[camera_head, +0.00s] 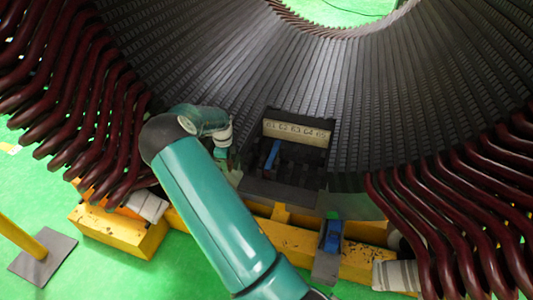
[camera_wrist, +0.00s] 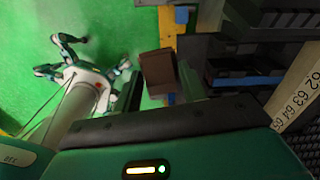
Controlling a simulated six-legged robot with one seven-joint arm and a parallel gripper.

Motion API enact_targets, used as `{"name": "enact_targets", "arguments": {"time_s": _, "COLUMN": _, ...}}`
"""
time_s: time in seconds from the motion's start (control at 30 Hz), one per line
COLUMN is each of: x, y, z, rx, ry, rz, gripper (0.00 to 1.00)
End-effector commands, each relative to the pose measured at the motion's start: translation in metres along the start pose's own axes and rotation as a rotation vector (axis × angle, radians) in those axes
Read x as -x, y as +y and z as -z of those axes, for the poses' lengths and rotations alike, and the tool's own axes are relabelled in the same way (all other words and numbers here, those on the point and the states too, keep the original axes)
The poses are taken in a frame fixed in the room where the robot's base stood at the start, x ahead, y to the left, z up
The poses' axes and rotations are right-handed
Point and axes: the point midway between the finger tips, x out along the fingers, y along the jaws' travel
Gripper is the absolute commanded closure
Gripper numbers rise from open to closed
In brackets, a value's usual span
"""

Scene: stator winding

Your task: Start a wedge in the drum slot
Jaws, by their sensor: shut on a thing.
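The drum (camera_head: 390,80) is a large ring of dark grey ribbed slots across the head view. Below its inner face sits a dark slotted block (camera_head: 290,172) under a pale plate numbered 61 to 65 (camera_head: 295,132). A blue piece (camera_head: 272,155) stands in the block's left part. My gripper (camera_wrist: 158,92) is shut on a brown block-like piece, probably the wedge (camera_wrist: 158,68), seen between the fingers in the wrist view. In the head view my gripper (camera_head: 224,158) is just left of the slotted block, partly hidden by my arm. I cannot tell whether the piece touches the drum.
Dark red coil ends (camera_head: 70,90) flank the opening on the left, with more on the right (camera_head: 455,215). A grey holder with a blue part (camera_head: 332,236) juts from the yellow beam (camera_head: 270,225). A yellow post (camera_head: 22,236) stands at lower left. Green floor is open there.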

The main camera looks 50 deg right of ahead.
Motion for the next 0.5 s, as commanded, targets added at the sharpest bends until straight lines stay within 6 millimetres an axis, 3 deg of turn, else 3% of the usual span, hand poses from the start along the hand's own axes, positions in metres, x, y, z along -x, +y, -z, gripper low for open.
{"name": "enact_targets", "arguments": {"time_s": 0.2, "x": -0.017, "y": -0.048, "z": 0.050, "rx": -0.595, "ry": 0.004, "rz": 0.000, "gripper": 0.82}}
{"name": "enact_targets", "arguments": {"time_s": 0.5, "x": -0.038, "y": -0.098, "z": 0.112, "rx": -1.348, "ry": 0.005, "rz": 0.002, "gripper": 0.82}}
